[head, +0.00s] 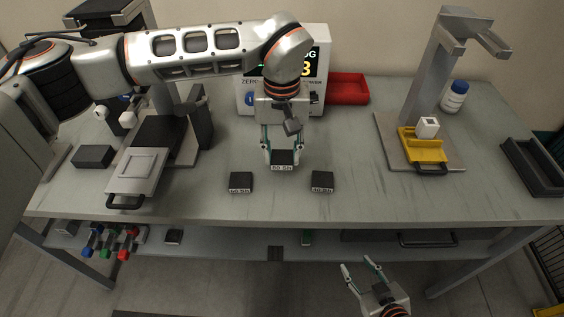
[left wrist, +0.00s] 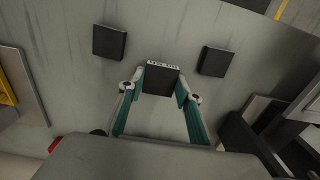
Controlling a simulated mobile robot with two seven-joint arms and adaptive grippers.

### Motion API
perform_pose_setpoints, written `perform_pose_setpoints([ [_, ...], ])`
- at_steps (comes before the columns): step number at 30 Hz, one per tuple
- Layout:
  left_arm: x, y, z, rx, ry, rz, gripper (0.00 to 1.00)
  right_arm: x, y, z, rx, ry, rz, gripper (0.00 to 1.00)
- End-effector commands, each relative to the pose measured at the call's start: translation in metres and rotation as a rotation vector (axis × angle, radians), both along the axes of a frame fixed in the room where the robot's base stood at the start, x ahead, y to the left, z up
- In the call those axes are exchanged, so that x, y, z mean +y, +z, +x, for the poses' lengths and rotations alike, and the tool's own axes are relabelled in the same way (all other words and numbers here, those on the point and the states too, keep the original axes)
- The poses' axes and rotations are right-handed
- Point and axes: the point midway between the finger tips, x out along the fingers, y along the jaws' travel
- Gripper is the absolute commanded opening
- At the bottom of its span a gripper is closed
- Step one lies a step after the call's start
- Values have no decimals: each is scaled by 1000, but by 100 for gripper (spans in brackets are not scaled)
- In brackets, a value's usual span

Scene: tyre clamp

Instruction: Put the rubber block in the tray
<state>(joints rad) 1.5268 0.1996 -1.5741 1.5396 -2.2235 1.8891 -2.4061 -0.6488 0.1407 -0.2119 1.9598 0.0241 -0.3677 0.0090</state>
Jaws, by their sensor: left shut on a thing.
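My left gripper (head: 281,160) points down over the middle of the bench, shut on a black rubber block (head: 282,157) with a white label. In the left wrist view the same block (left wrist: 161,80) sits between the fingertips. I cannot tell whether it is clear of the bench top. Two similar black blocks lie apart from it, one at the left (head: 240,182) and one at the right (head: 322,181). The labels are too small to read surely. A dark open tray (head: 537,168) stands at the bench's right edge. My right gripper (head: 358,264) is open and empty, in front of the bench.
A red bin (head: 347,88) stands at the back beside a display unit (head: 322,65). A grey stand (head: 432,75) with a yellow fixture (head: 421,146) stands between the blocks and the dark tray. A white bottle (head: 454,97) is behind it. The bench front between them is clear.

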Motion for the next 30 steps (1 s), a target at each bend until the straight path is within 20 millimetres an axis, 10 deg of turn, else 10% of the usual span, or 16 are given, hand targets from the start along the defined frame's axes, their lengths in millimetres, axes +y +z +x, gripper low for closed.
perform_pose_setpoints([
  [21,0,-42,0,0,0,1,13,1,2,1,-4,0,2,40],
  [22,0,-42,0,0,0,1,37,1,2,1,-4,0,2,40],
  [24,0,-41,0,0,0,0,51,1,2,1,-4,0,2,40],
  [30,0,-41,0,0,0,0,51,1,2,1,-3,-1,3,40],
])
